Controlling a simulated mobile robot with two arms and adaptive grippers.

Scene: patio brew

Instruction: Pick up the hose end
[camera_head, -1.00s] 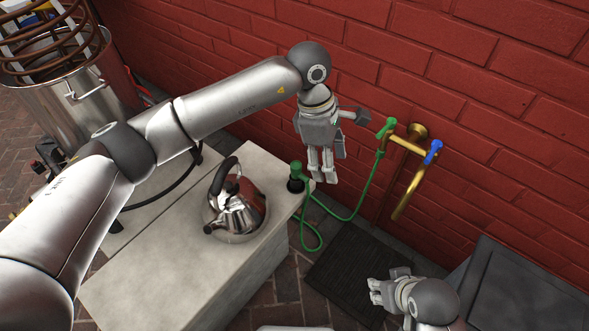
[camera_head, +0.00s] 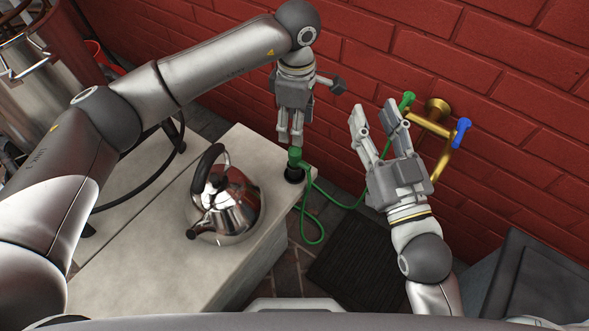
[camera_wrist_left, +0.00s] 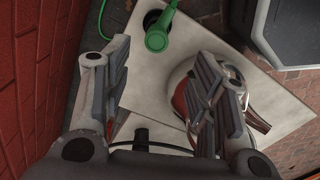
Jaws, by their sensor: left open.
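The green hose end (camera_head: 294,157) stands upright in a dark round holder (camera_head: 293,174) at the right corner of the counter. In the left wrist view the hose end (camera_wrist_left: 157,40) lies ahead between the finger lines. My left gripper (camera_head: 290,138) is open and points down just above the hose end; its fingers also show apart in the left wrist view (camera_wrist_left: 164,60). In the head view I cannot tell whether they touch it. The green hose (camera_head: 320,232) loops down and runs to the tap. My right gripper (camera_head: 376,116) is open and empty, in front of the tap.
A shiny kettle (camera_head: 226,205) stands on the pale counter (camera_head: 150,240), left of the hose end. A brass tap (camera_head: 440,128) with green and blue handles is on the red brick wall (camera_head: 520,60). A dark mat (camera_head: 350,250) lies on the floor. A dark box (camera_head: 530,275) stands at right.

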